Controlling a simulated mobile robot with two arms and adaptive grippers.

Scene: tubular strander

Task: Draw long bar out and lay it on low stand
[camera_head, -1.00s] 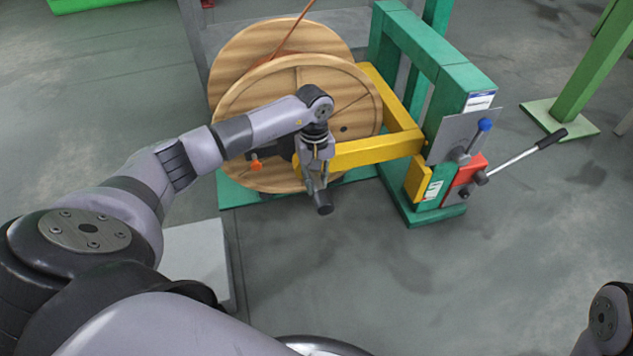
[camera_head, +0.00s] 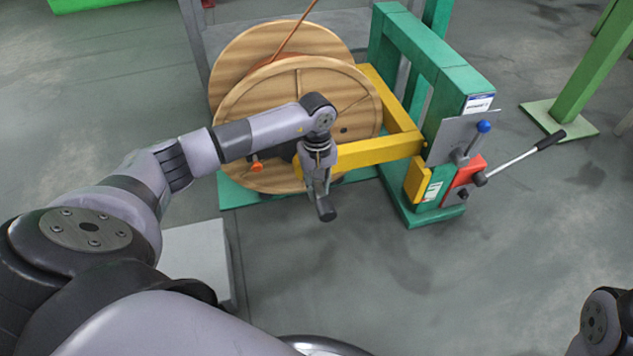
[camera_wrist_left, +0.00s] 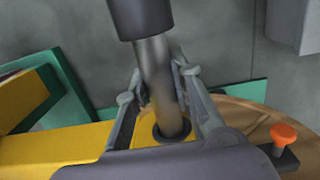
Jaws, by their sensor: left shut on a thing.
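The long bar (camera_wrist_left: 158,75) is a grey metal shaft with a thick dark end (camera_head: 326,210). In the left wrist view it runs out of a round hole in the yellow frame (camera_head: 375,152). Its inner part is hidden in the frame and the reel. My left gripper (camera_head: 318,182) is shut on the bar just outside the frame; the fingers show on both sides of it in the left wrist view (camera_wrist_left: 158,85). The low stand, apparently the pale grey block (camera_head: 200,255), is on the floor at lower left, partly hidden by my arm. My right gripper is out of view.
A wooden reel (camera_head: 265,130) stands behind the yellow frame. A green post (camera_head: 445,75) with a red block (camera_head: 467,178) and a long lever (camera_head: 515,160) stands at right. An orange knob (camera_wrist_left: 284,134) is beside the bar. Floor in front is clear.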

